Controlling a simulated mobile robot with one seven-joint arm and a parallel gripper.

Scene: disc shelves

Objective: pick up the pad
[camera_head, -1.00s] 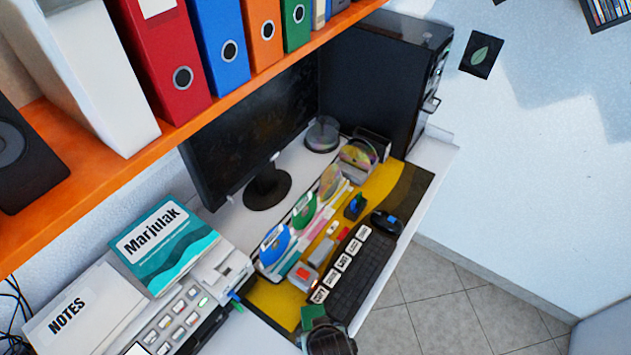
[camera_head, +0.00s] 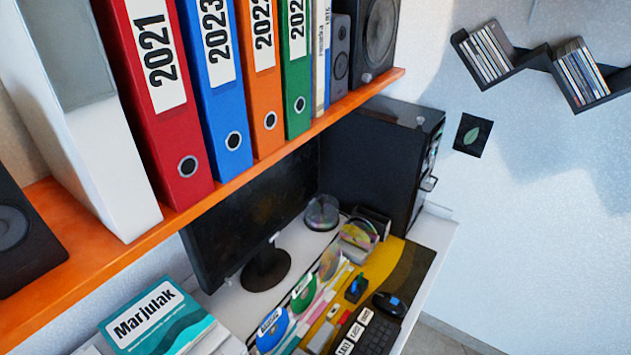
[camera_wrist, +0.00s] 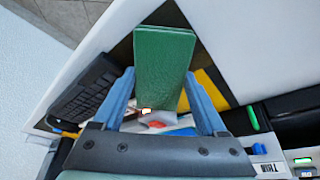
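The green pad (camera_wrist: 163,65) shows large in the wrist view, tilted, with its wider end toward the top. My gripper (camera_wrist: 160,72) has one blue-grey finger at each side of it. The fingertips appear to touch its two side edges, so the gripper looks shut on it. The pad covers part of the desk behind it; whether it is clear of the desk is hard to tell. Neither gripper nor pad is in the head view.
The black keyboard (camera_wrist: 85,92) lies left of the pad, with a yellow and dark mat (camera_head: 385,262) beneath. Upright discs (camera_head: 303,287), a monitor (camera_head: 245,190) and a computer tower (camera_head: 370,150) crowd the desk. An orange shelf (camera_head: 100,268) with binders overhangs it.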

